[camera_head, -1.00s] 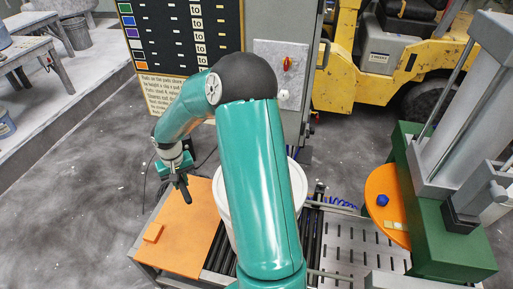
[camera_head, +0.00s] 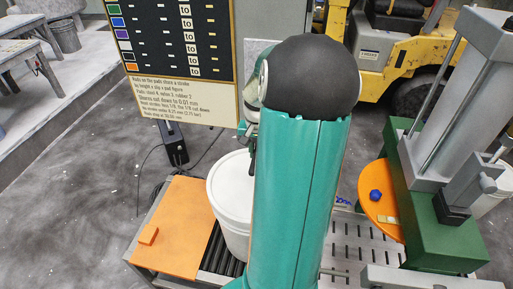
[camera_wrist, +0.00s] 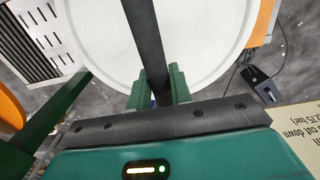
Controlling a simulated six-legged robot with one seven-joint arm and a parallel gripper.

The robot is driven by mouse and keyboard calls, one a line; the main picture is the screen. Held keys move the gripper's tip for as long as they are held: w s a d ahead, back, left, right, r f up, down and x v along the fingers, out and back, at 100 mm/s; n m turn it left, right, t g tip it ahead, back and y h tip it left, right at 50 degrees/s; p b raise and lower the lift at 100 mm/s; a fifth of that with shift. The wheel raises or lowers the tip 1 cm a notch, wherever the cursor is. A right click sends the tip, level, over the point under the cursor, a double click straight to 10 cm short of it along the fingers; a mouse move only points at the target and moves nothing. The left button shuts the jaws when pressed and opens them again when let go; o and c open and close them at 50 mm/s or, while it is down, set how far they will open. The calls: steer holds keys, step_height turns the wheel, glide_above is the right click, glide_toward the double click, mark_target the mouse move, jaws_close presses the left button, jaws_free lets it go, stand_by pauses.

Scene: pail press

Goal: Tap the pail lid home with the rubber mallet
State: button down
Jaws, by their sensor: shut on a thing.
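The white pail (camera_head: 230,205) stands on the roller conveyor with its round white lid (camera_head: 232,178) on top; my arm hides its right part. In the wrist view the lid (camera_wrist: 205,45) fills the upper middle. My gripper (camera_wrist: 160,88) is shut on the dark handle of the mallet (camera_wrist: 147,40), which runs up the picture across the lid. The mallet's head is out of view, and I cannot tell whether it touches the lid. In the head view my gripper is mostly hidden behind my arm, near the pail's far side.
A green press (camera_head: 440,235) with an orange round plate (camera_head: 381,207) stands at right. A black sign (camera_head: 180,45) stands behind, with a dark post (camera_head: 174,145) below it.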

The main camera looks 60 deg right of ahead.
steer(key=shift+f, duration=0.75)
step_height(320, 180, down, 4)
steer(key=shift+a, duration=0.1)
steer(key=shift+w+f, duration=0.1)
steer(key=shift+f, duration=0.05)
steer(key=shift+r, duration=2.2)
